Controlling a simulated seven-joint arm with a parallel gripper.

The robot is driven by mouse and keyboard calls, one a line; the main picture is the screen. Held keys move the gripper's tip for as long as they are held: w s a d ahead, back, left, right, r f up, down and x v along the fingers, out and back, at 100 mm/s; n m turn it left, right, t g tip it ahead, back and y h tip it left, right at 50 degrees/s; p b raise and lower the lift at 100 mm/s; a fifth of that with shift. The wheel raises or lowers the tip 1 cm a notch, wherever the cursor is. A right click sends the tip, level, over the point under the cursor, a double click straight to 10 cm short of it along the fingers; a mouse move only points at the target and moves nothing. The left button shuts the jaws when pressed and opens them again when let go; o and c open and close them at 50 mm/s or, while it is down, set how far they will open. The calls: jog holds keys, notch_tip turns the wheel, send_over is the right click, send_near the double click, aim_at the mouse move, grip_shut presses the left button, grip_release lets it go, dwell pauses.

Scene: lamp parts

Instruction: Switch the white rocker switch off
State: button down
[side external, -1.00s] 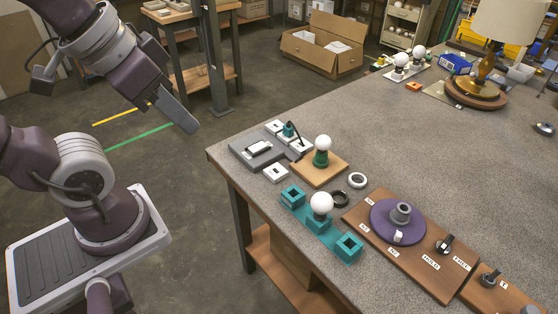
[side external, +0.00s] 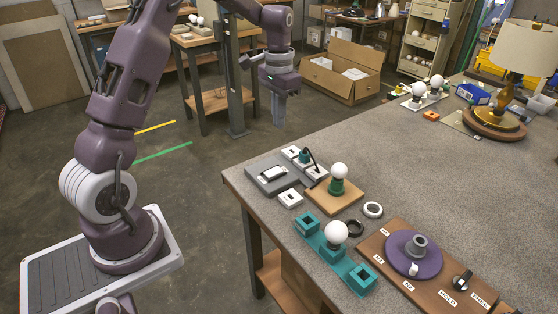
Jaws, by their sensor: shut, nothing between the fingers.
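The white rocker switch (side external: 274,173) sits on a grey base plate (side external: 262,180) near the table's left corner. Its rocker position is too small to tell. My gripper (side external: 279,122) points down, shut and empty, above and behind the switch in the picture, apart from it. Beside the plate, a white bulb (side external: 339,170) stands in a green socket (side external: 337,186) on a wooden board (side external: 330,204). The bulb looks plain white; I cannot tell whether it is lit.
Small white blocks (side external: 290,199) lie close around the grey plate. A teal fixture (side external: 338,262) with a bulb, dark and white rings, and a wooden board with a purple disc (side external: 427,263) stand nearer the front. The table's middle is clear.

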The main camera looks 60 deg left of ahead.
aim_at(279, 169)
notch_tip(279, 169, down, 14)
dwell(0.6)
jog(key=shift+f, duration=0.15)
dwell(0.4)
jog(key=shift+s+r, duration=0.4)
jog(key=shift+s, duration=0.25)
